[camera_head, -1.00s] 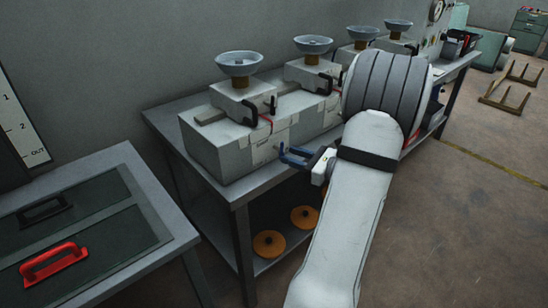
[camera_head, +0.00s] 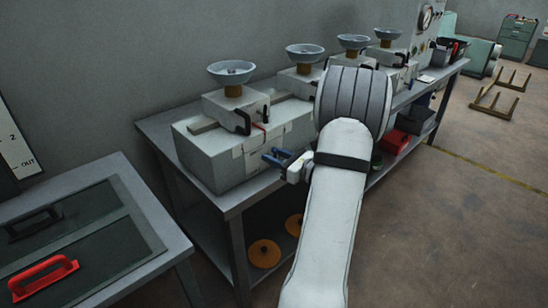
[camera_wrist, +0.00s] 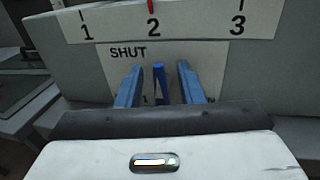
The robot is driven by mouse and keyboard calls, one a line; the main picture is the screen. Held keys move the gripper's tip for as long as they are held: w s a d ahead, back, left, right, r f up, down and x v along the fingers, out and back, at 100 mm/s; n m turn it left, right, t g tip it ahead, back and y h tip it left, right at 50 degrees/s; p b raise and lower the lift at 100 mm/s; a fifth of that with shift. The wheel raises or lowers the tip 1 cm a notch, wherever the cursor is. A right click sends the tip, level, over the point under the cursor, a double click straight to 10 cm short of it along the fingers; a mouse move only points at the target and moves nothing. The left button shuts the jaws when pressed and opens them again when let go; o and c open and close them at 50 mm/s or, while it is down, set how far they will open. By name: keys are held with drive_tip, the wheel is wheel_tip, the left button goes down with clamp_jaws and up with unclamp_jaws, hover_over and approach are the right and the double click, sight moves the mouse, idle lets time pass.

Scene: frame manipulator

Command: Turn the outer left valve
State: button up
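The outer left valve (camera_head: 231,72), a blue-grey dish-shaped wheel on a brown stem, stands upright on the nearest grey box (camera_head: 215,150) on the bench. My gripper (camera_head: 278,157) is in front of that box, lower than the valve and to its right, not touching the wheel. In the wrist view two blue fingers (camera_wrist: 158,86) stand apart, so it is open. A darker blue upright piece shows between them; I cannot tell whether it is part of the gripper. The wrist view faces a label plate (camera_wrist: 190,22) with 1, 2, 3 and a red pointer tip above 2.
More dish-shaped valves (camera_head: 305,54) stand in a row behind on the bench (camera_head: 228,200). A dark clamp (camera_head: 242,121) sits by the first valve. A side table (camera_head: 160,215) with a red handle (camera_head: 43,277) is at lower left. Open floor lies right.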

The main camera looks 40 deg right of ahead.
clamp_jaws()
drive_tip(key=shift+a, duration=0.2)
drive_tip(key=shift+d, duration=0.1)
drive_tip(key=shift+m, duration=0.3)
drive_tip(key=m+p, duration=0.2)
drive_tip(key=shift+d+r+m+p, duration=0.1)
drive_tip(key=shift+d+m+p, duration=0.2)
drive_tip(key=shift+p, duration=0.1)
drive_tip(key=m+p, duration=0.2)
drive_tip(key=m+t+p, duration=0.1)
drive_tip(key=m, duration=0.1)
drive_tip(key=shift+d+m+t+h+p, duration=0.2)
drive_tip(key=shift+m+t+h+p, duration=0.1)
drive_tip(key=shift+m+p, duration=0.1)
drive_tip(key=m+p, duration=0.1)
drive_tip(key=m, duration=0.1)
drive_tip(key=m+p, duration=0.1)
drive_tip(key=m, duration=0.1)
drive_tip(key=m+h+p, duration=0.1)
drive_tip(key=m+p, duration=0.1)
drive_tip(key=shift+d+f+t, duration=0.25)
drive_tip(key=shift+f+t, duration=0.15)
drive_tip(key=m+p, duration=0.1)
drive_tip(key=m, duration=0.2)
drive_tip(key=f+m+h+p, duration=0.1)
drive_tip(key=m, duration=0.2)
drive_tip(key=shift+h+p, duration=0.3)
drive_tip(key=shift+p, duration=0.1)
drive_tip(key=shift+d+m, duration=0.1)
drive_tip(key=shift+m, duration=0.2)
